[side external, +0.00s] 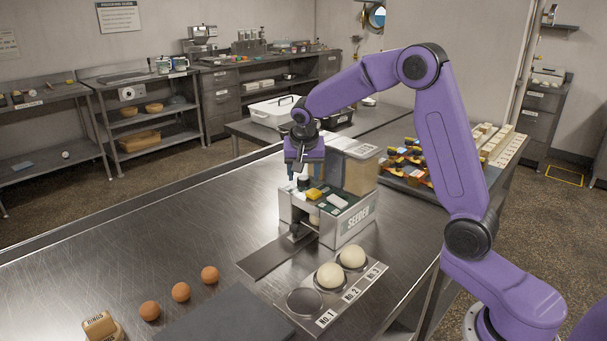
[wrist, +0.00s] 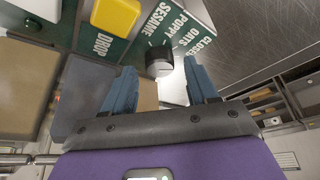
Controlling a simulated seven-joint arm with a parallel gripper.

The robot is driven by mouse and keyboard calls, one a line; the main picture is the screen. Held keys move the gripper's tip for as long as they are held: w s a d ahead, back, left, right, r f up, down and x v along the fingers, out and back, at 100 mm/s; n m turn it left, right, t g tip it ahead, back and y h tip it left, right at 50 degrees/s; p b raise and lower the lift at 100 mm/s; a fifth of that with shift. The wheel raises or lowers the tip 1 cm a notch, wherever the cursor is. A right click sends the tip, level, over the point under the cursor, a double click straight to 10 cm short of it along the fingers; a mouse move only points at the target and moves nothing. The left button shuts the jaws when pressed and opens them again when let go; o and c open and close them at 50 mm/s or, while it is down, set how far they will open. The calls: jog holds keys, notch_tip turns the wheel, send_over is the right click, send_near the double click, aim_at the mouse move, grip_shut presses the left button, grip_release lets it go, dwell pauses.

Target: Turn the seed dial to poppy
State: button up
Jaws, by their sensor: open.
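The seeder (side external: 353,222) is a grey metal box with a green top and a "SEEDER" label, standing on the steel counter. In the wrist view its green panel (wrist: 181,27) carries the words CLOSED, OATS, POPPY and SESAME. The seed dial (wrist: 160,57) is a short dark knob with a pale end beside these words. Its pointer cannot be made out, so its setting is unclear. My gripper (side external: 302,172) is over the seeder's left part. In the wrist view my gripper (wrist: 161,74) is open, with the dial between its fingertips and gaps on both sides.
A yellow block-like control (wrist: 115,17) sits near the DROP label; it also shows in the side view (side external: 315,194). In front of the seeder, a tray (side external: 291,284) holds two dough balls (side external: 330,275). A clear hopper (side external: 360,172) rises behind.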

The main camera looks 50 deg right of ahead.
jog(key=shift+w+d+f, duration=0.1)
jog(key=shift+f, duration=0.35)
jog(key=c, duration=1)
jog(key=shift+n, duration=0.3)
jog(key=shift+n+y, duration=0.3)
jog(key=shift+n, duration=0.2)
jog(key=o, duration=1)
